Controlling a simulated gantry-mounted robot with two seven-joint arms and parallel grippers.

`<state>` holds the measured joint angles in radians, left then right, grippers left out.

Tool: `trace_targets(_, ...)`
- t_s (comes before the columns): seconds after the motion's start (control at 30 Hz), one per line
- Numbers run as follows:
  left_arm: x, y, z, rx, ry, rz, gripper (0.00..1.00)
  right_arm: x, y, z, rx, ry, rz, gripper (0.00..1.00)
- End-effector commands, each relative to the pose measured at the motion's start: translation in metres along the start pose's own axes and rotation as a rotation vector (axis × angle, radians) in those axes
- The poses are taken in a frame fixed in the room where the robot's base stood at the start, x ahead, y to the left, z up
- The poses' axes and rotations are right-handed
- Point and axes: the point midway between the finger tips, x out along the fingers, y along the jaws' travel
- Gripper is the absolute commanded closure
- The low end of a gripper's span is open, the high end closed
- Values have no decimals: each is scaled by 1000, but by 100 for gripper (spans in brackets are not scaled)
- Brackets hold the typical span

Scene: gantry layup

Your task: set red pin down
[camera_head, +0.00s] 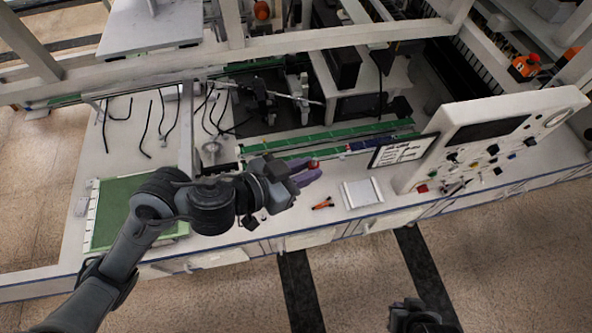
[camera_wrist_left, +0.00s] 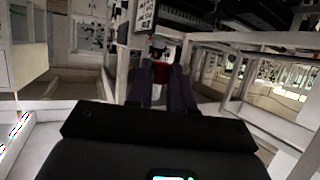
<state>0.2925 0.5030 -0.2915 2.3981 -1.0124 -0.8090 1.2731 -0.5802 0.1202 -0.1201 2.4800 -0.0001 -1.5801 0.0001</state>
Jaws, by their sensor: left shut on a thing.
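The red pin (camera_head: 313,164) shows as a small red spot at the fingertips of my left gripper (camera_head: 308,172), over the white bench in the head view. In the left wrist view the red pin (camera_wrist_left: 161,72) lies between the two dark fingers of my left gripper (camera_wrist_left: 160,82), which is shut on it. Most of the pin is hidden by the fingers. Whether it touches the bench cannot be told. My right gripper (camera_head: 415,317) is a dark shape at the bottom edge of the head view, away from the bench; its finger state is unclear.
A white tray (camera_head: 362,193) and an orange-and-black tool (camera_head: 323,203) lie right of my left gripper. A framed sheet (camera_head: 403,151) and a control panel (camera_head: 490,135) stand farther right. A green mat (camera_head: 118,205) lies left. Green rails (camera_head: 330,139) run behind.

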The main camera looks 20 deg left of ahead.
Motion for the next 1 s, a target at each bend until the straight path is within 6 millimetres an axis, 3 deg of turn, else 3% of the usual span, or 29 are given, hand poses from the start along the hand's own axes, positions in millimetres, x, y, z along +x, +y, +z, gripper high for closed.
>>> trace_targets(0.27,12,4,-1,28,-8,75,100,0,1,0,-5,-1,4,100)
trace_targets(0.7,68,8,17,138,-4,336,100,0,0,0,-1,0,1,100)
trace_targets(1.0,77,12,14,139,-1,331,100,0,-1,0,4,1,-3,100)
